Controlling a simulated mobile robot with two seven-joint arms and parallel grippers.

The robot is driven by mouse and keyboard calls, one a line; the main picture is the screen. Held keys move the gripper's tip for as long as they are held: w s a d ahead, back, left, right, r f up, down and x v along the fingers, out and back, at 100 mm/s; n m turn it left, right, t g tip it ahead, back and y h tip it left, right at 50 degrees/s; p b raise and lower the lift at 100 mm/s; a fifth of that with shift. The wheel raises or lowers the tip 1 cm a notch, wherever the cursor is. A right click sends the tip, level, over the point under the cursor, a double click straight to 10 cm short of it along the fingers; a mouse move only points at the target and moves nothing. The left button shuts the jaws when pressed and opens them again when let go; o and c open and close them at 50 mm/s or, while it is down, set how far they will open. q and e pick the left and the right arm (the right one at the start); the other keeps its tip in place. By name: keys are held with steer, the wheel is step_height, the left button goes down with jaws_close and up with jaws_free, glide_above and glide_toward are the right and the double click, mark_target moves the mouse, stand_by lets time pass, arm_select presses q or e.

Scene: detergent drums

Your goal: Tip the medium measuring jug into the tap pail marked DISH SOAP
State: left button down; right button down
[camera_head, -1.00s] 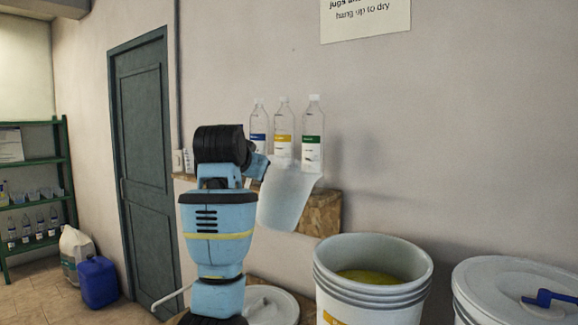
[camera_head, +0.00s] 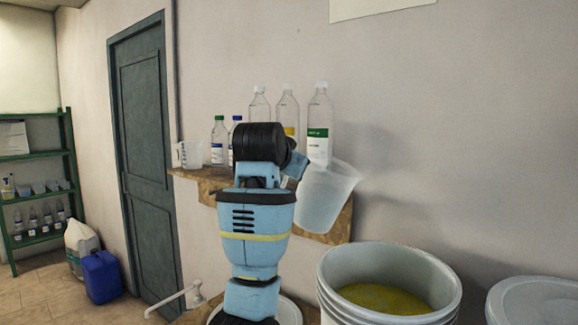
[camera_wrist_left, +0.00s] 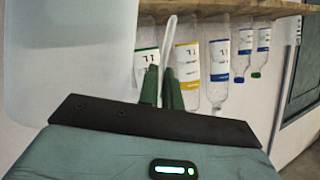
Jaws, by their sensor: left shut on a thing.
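The translucent measuring jug (camera_head: 325,196) hangs in the air in front of the shelf edge, slightly tilted, its rim up and to the right. My left gripper is shut on it; in the head view my own arm hides the fingers. In the left wrist view the green fingers (camera_wrist_left: 163,88) close on a pale strip, probably the handle, and the jug wall (camera_wrist_left: 65,60) fills the left side. A white pail (camera_head: 338,300) holding yellow liquid stands below and right of the jug. No marking on it is readable. My right gripper is out of view.
The wooden shelf (camera_head: 205,186) carries several bottles (camera_head: 318,120) and a smaller jug (camera_head: 188,154). Another lidded pail (camera_head: 535,300) stands at the right. A white tap or pipe (camera_head: 180,300) shows low at left. Air above the yellow-filled pail is clear.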

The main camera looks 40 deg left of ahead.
mark_target(346, 191)
arm_select(q)
steer(key=d+m, duration=0.1)
steer(key=d+f+y, duration=0.1)
steer(key=w+d+f+m, duration=0.1)
steer(key=d, duration=0.1)
steer(key=shift+m+y, duration=0.3)
steer(key=shift+s+d, duration=0.1)
stand_by(0.6)
steer(key=shift+w+d+r+m+t+y, duration=0.15)
steer(key=shift+d+m+y, duration=0.1)
steer(key=shift+d+m, duration=0.2)
steer(key=shift+w+d+r+m+t+y, duration=0.15)
steer(key=shift+d+m+y, duration=0.15)
steer(key=shift+m, duration=0.15)
steer(key=shift+w+d+f+m+t+y, duration=0.15)
steer(key=shift+d+f+m+y, duration=0.2)
steer(key=shift+d+m, duration=0.5)
steer(key=shift+w+d+f+m+t+y, duration=0.1)
steer(key=shift+w+d+f+m+y, duration=0.15)
steer(key=shift+d+m, duration=0.55)
steer(key=shift+w+d+f+m+t+y, duration=0.15)
steer(key=shift+d+f+m+y, duration=0.35)
steer(key=shift+d, duration=0.65)
steer(key=shift+d+f+m, duration=0.25)
steer(key=shift+d+m, duration=0.2)
steer(key=shift+d, duration=0.1)
steer(key=shift+w+d, duration=0.1)
